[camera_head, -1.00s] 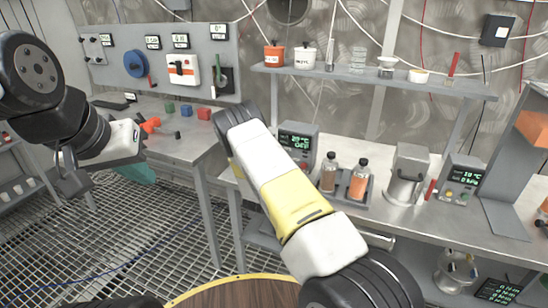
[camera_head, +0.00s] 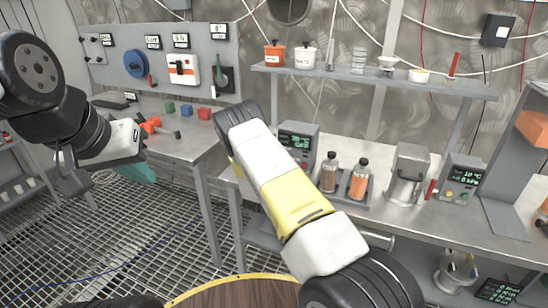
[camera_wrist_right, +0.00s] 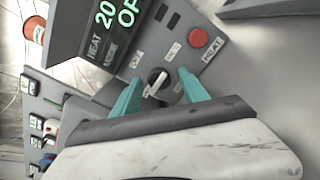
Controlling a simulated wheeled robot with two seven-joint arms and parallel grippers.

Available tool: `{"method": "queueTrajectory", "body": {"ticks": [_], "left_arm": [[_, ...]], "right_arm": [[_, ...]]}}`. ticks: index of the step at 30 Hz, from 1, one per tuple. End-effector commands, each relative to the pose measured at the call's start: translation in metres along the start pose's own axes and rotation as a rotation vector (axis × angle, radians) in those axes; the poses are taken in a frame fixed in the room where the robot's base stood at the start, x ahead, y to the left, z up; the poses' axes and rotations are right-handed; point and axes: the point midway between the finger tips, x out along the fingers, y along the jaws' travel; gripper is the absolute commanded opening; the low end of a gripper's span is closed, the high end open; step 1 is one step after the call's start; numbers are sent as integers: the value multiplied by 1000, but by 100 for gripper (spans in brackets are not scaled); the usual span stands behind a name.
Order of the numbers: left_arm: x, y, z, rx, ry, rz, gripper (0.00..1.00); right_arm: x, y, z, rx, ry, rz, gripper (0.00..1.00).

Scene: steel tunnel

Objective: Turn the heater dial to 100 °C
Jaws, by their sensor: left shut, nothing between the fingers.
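The heater (camera_head: 299,138) is a grey box with a lit display on the right-hand bench, partly hidden by my right arm. In the right wrist view its display (camera_wrist_right: 112,22) reads HEAT, 20 and part of a word like OFF. The heater dial (camera_wrist_right: 157,82) is a black knob with a white pointer. My right gripper (camera_wrist_right: 160,76) is open, its teal fingers on either side of the dial in the picture; a gap shows on both sides. My left gripper (camera_head: 143,173) is shut and empty, over the floor in front of the left table.
A red button (camera_wrist_right: 198,37) sits on the panel near the dial. A tray with bottles (camera_head: 344,184), a steel pot (camera_head: 407,175) and another instrument (camera_head: 460,180) stand right of the heater. A shelf (camera_head: 375,80) hangs above. Coloured cubes (camera_head: 187,110) lie on the left table.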

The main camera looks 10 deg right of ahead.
Motion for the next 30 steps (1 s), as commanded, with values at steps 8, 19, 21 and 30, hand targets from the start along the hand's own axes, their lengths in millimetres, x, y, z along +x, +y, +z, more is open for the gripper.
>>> {"method": "queueTrajectory", "body": {"ticks": [8,19,21,30], "left_arm": [[0,0,0,0,0,0,0],[0,0,0,0,0,0,0],[0,0,0,0,0,0,0],[0,0,0,0,0,0,0]], "right_arm": [[-15,1,-1,-1,1,2,52],[-71,0,0,-1,1,1,52],[-76,0,0,-1,0,1,52],[-78,0,0,0,0,0,52]]}}
